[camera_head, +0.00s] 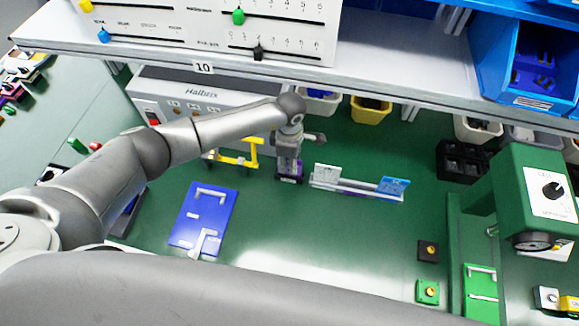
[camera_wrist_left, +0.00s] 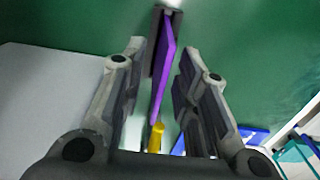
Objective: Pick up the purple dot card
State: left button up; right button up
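The purple card (camera_wrist_left: 165,60) stands on edge against a dark block (camera_wrist_left: 154,35) in the left wrist view. It lies between the two fingers of my left gripper (camera_wrist_left: 161,50), with a gap on each side. The fingers are apart and do not visibly touch it. Any dots on its face cannot be made out. My right gripper is out of view.
A white holder with a blue card (camera_head: 393,186) stands right of my gripper. A yellow frame (camera_head: 236,157) and a blue board (camera_head: 203,215) are to the left. A grey box (camera_head: 190,102) and shelf (camera_head: 150,50) are behind. Green table surface is free in front.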

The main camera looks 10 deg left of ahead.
pick_arm(q)
grip_shut()
jog(key=shift+r, duration=0.15)
